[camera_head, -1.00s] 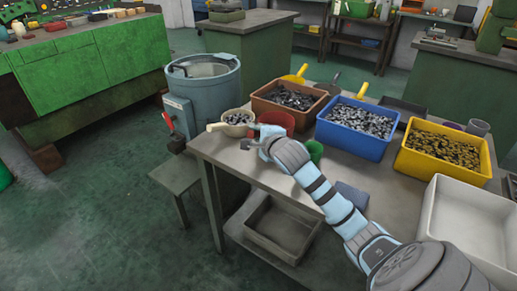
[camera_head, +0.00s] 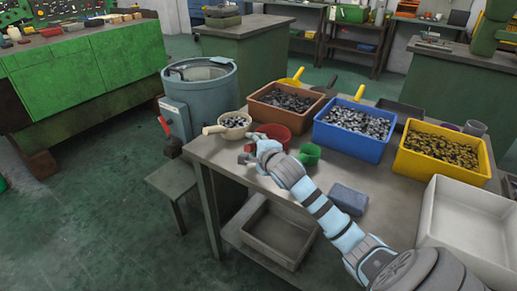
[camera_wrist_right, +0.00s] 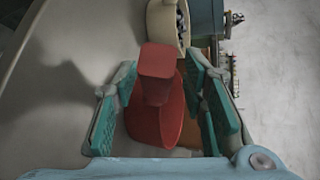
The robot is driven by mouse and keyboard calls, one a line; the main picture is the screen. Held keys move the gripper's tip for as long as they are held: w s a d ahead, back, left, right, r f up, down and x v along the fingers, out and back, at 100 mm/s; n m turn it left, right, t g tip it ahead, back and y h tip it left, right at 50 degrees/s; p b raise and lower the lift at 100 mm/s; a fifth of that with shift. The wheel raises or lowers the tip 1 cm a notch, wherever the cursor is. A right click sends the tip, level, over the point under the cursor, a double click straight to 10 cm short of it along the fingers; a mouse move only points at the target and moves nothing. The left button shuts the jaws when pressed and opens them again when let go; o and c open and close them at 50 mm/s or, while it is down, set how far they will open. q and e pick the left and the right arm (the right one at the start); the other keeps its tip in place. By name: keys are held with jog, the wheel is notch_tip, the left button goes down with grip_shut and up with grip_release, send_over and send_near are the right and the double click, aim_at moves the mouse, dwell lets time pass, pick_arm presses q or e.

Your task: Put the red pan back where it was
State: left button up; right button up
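The red pan (camera_head: 272,136) stands on the grey worktable, just right of a cream scoop-shaped pan (camera_head: 230,124) holding small metal parts. My right gripper (camera_head: 251,151) is just in front of the red pan and partly hides it. In the right wrist view the red pan (camera_wrist_right: 158,63) lies between the two teal fingers of my right gripper (camera_wrist_right: 162,80). The fingers are spread, with a visible gap to the pan on each side. My left gripper is out of view.
A brown bin (camera_head: 288,103), a blue bin (camera_head: 352,130) and a yellow bin (camera_head: 443,150) of small parts line the table's back. A green cup-like pan (camera_head: 309,155) and a blue-grey block (camera_head: 348,198) stand near my right arm. A white tray (camera_head: 468,232) is at the right.

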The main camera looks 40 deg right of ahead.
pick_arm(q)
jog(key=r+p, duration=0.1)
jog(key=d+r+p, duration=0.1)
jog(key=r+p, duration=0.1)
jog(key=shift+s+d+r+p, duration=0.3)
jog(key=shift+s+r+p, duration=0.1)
pick_arm(e)
jog(key=v, duration=1.2)
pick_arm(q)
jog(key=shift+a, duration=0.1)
